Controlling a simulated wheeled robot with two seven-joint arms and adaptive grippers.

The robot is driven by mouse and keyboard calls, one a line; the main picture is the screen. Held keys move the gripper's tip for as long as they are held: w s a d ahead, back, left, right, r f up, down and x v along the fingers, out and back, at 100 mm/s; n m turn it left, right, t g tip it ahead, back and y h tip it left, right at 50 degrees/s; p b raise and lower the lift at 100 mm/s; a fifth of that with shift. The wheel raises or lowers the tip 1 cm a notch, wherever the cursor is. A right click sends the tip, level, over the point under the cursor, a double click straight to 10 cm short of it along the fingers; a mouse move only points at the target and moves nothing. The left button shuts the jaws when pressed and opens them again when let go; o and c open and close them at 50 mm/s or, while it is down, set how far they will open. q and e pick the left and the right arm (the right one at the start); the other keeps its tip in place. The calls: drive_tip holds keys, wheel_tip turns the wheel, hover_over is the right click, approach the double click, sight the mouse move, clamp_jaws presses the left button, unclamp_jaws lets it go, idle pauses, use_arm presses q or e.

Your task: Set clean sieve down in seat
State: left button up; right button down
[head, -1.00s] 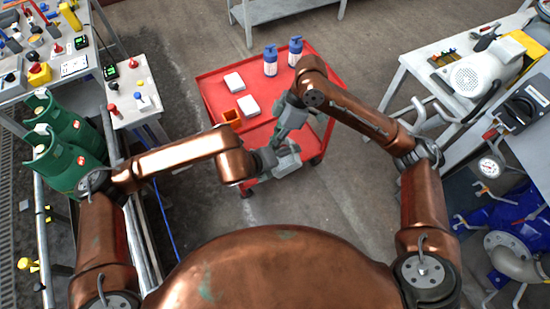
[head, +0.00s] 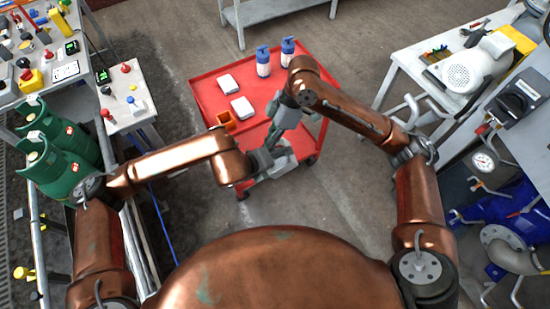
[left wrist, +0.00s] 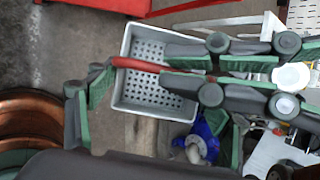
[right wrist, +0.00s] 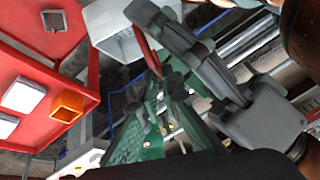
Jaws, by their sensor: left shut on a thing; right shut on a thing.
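The sieve looks like a light grey open tray with a perforated floor (left wrist: 150,88) and a red handle-like bar (left wrist: 140,64). In the head view the tray (head: 283,165) is partly hidden beside the left gripper (head: 264,160). It also shows in the right wrist view (right wrist: 115,30). The right gripper (head: 285,112) reaches down close to the left one. Both grippers crowd around the red bar, their fingers overlapping; both appear shut on the sieve, but the exact contacts are partly hidden. I cannot tell which thing is the seat.
A red cart (head: 215,88) stands ahead, carrying two white blocks (head: 229,84), an orange open box (head: 225,121) and two blue-and-white bottles (head: 263,62). Green gas cylinders (head: 60,165) stand at left. Benches with equipment stand at both sides. Grey floor lies between.

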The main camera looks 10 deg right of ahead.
drive_tip(key=c, duration=2)
unclamp_jaws()
drive_tip(key=shift+c, duration=0.2)
